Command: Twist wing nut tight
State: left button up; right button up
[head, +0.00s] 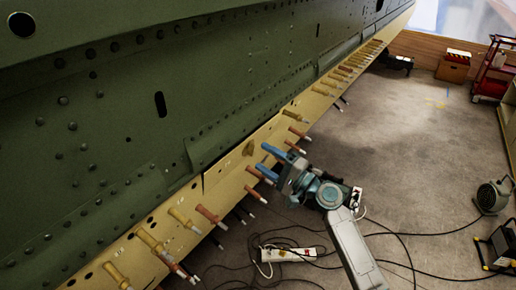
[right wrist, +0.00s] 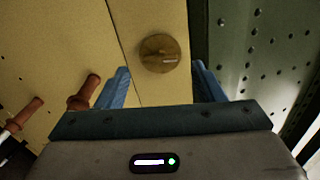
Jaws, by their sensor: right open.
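A brass-coloured wing nut (right wrist: 159,53), round with a raised ridge, sits on the tan skin strip in the right wrist view. It shows in the head view as a small tan knob (head: 249,147) on the strip. My right gripper (head: 269,160) is open, its two blue fingers pointing at the strip just right of the nut. In the right wrist view the nut appears centred between the fingers and slightly beyond their tips, with no visible contact. My left gripper is not in view.
Several copper and brass pin fasteners (head: 210,216) stick out along the tan strip, some close to my gripper. The green fuselage panel (head: 110,120) rises above. A power strip (head: 288,254) and cables lie on the floor. A red cart (head: 490,75) stands far right.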

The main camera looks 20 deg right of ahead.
aim_at(251, 150)
jog(key=x, duration=0.3)
jog(key=shift+a+p, duration=0.1)
jog(key=shift+p, duration=0.3)
jog(key=shift+c, duration=0.2)
jog(key=c, duration=0.9)
jog(key=shift+c, duration=0.2)
